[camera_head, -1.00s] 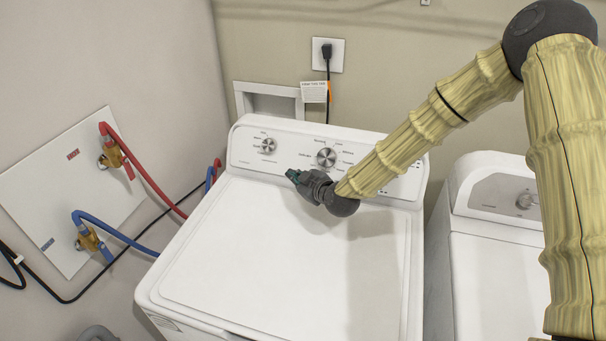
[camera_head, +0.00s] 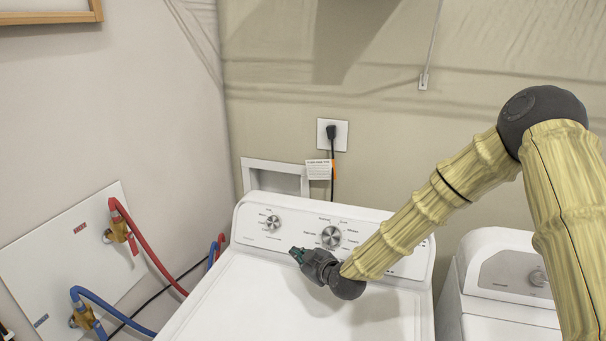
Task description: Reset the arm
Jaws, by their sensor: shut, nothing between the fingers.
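My arm (camera_head: 425,215) reaches in from the right side of the head view and bends down to the left over the white washing machine (camera_head: 240,290). My gripper (camera_head: 297,254) is at the arm's end, shut and empty. In the picture it lies in front of the lower part of the machine's control panel (camera_head: 290,238), below and left of the large middle dial (camera_head: 331,236). A smaller dial (camera_head: 273,222) is further left. I cannot tell how far the gripper is from the panel.
A second white machine (camera_head: 492,302) stands at the right, partly behind my arm. Red (camera_head: 143,245) and blue (camera_head: 115,313) hoses run from a wall plate (camera_head: 62,250) at the left. A power cord hangs from the outlet (camera_head: 341,130). The wall above is mostly clear.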

